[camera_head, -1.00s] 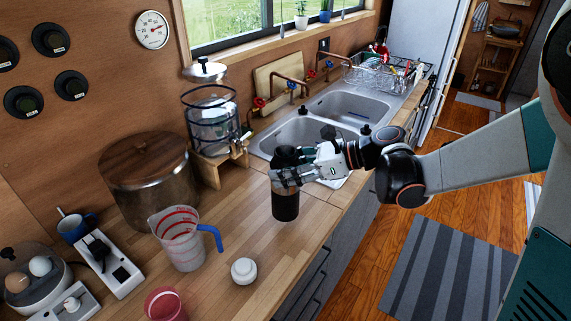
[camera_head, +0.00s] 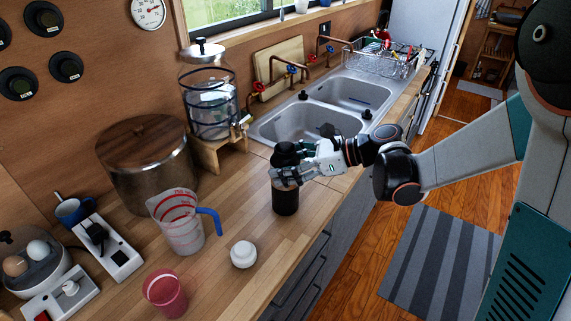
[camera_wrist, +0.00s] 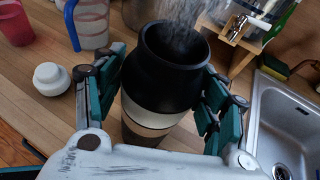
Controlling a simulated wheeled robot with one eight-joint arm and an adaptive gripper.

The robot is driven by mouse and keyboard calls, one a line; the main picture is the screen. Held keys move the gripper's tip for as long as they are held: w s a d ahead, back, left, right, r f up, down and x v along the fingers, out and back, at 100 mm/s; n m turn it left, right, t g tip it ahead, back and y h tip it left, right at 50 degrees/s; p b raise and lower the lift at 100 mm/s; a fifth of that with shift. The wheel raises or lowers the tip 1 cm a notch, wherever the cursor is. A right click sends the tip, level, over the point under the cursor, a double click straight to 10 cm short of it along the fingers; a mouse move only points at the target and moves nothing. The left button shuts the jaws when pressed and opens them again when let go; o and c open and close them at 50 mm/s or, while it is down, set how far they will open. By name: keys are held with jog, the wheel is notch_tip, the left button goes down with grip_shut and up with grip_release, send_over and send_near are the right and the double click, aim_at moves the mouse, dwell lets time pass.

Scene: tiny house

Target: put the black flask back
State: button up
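The black flask (camera_head: 286,198) is upright over the wooden counter, right of the measuring jug. In the wrist view the black flask (camera_wrist: 170,75) has an open top, a pale band lower down and wispy vapour above its mouth. My gripper (camera_head: 287,172) is around its upper part, coming from the right. In the wrist view the fingers of my gripper (camera_wrist: 165,95) close on it from both sides. The flask's base is hidden in the wrist view, and I cannot tell whether it touches the counter.
A white round object (camera_head: 244,254), a red cup (camera_head: 165,295) and a clear jug with a blue handle (camera_head: 178,222) stand on the counter. A wooden-lidded pot (camera_head: 148,165) and a water dispenser (camera_head: 210,100) are behind. The double sink (camera_head: 300,125) lies beyond the flask.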

jog(key=shift+d+r, duration=0.15)
jog(key=shift+r, duration=0.1)
jog(key=p+v, duration=0.4)
jog(key=v, duration=0.7)
jog(key=shift+s+d, duration=0.15)
jog(key=shift+d, duration=0.15)
